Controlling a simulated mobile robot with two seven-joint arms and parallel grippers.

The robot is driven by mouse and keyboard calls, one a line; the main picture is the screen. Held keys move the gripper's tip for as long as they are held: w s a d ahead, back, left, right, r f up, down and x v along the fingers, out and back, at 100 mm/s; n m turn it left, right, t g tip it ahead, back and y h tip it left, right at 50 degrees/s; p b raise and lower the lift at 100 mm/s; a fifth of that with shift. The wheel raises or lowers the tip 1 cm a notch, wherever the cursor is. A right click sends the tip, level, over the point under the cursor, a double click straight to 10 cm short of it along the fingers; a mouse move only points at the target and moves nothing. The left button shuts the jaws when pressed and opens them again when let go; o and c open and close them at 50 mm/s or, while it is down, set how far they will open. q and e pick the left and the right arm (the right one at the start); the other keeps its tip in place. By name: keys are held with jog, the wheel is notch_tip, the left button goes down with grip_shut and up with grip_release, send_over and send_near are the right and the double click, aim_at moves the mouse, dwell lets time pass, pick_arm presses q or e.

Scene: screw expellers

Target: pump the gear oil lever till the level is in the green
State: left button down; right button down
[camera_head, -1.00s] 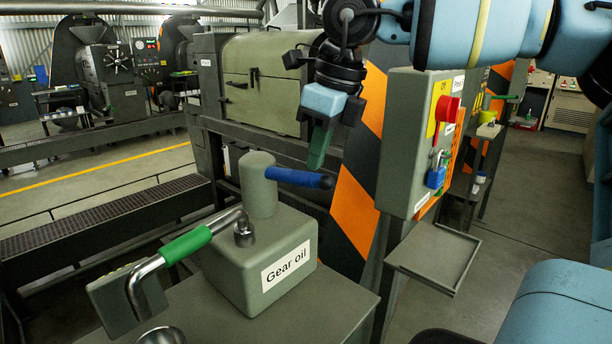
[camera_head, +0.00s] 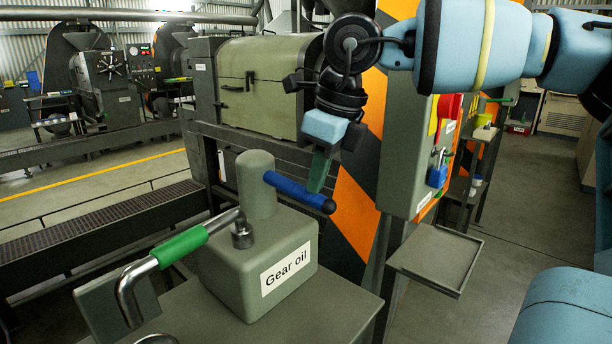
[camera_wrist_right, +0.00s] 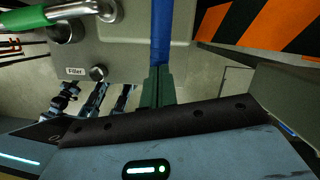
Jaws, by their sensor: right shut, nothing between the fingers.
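The grey gear oil box (camera_head: 270,250) carries a "Gear oil" label and an upright cylinder (camera_head: 257,185). The blue-sleeved lever (camera_head: 297,190) juts right from the cylinder and slopes down toward its tip. My right gripper (camera_head: 318,180) points down at the lever's outer end, with its green fingers shut and empty. In the right wrist view the shut fingers (camera_wrist_right: 158,88) line up with the blue lever (camera_wrist_right: 160,35); whether they touch it is unclear. I see no level gauge or green zone. My left gripper is not in view.
A bent pipe with a green sleeve (camera_head: 180,247) stands out left of the box. A control panel (camera_head: 415,150) with a padlock (camera_head: 437,172) and a small tray (camera_head: 436,258) are to the right. The wrist view shows a "Filler" label (camera_wrist_right: 76,71).

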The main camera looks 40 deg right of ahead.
jog(key=shift+f, duration=0.25)
jog(key=shift+s+r, duration=0.1)
jog(key=shift+r, duration=0.05)
jog(key=shift+s+d+r, duration=0.1)
jog(key=shift+s+r, duration=0.1)
jog(key=shift+s, duration=0.1)
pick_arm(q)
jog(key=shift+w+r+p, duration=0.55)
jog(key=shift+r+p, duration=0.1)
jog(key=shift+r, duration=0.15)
pick_arm(e)
jog(key=shift+s+d+r, duration=0.1)
jog(key=shift+s+d, duration=0.15)
jog(key=shift+s, duration=0.3)
jog(key=shift+s+d+r, duration=0.1)
jog(key=shift+s+d, duration=0.1)
jog(key=shift+s, duration=0.3)
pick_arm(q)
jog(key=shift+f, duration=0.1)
pick_arm(e)
jog(key=v, duration=0.8)
